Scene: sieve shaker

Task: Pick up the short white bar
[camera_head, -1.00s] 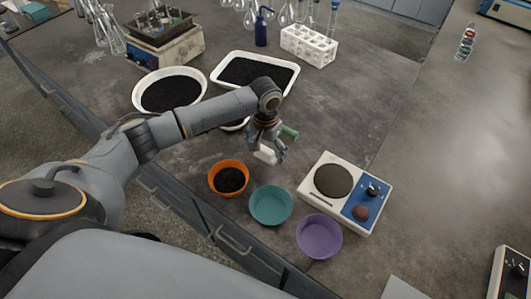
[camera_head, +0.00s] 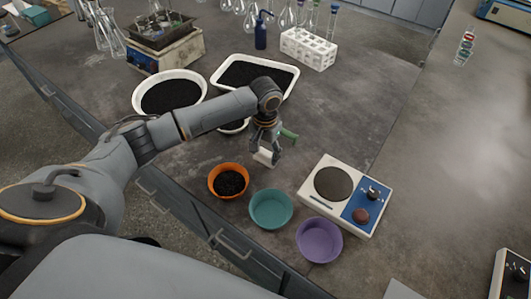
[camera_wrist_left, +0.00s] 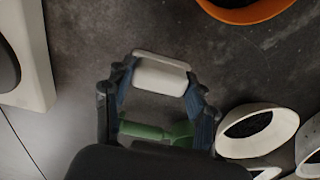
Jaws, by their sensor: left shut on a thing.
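The short white bar (camera_head: 263,157) is at the fingertips of my left gripper (camera_head: 266,148), just behind the teal and orange bowls. In the left wrist view the white bar (camera_wrist_left: 160,74) lies across between the two fingertips of the left gripper (camera_wrist_left: 161,82), which is shut on it. Whether the bar touches the bench is unclear. A green piece (camera_wrist_left: 157,131) shows between the fingers closer to the palm; in the head view the green piece (camera_head: 289,135) sticks out to the right of the gripper. My right gripper is not in view.
An orange bowl (camera_head: 215,188) with black grains, a teal bowl (camera_head: 270,210) and a purple bowl (camera_head: 319,241) stand in front. A hotplate-like device (camera_head: 321,201) is at right. Two white trays (camera_head: 136,98) (camera_head: 296,72) of black grains and a white rack (camera_head: 308,48) stand behind.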

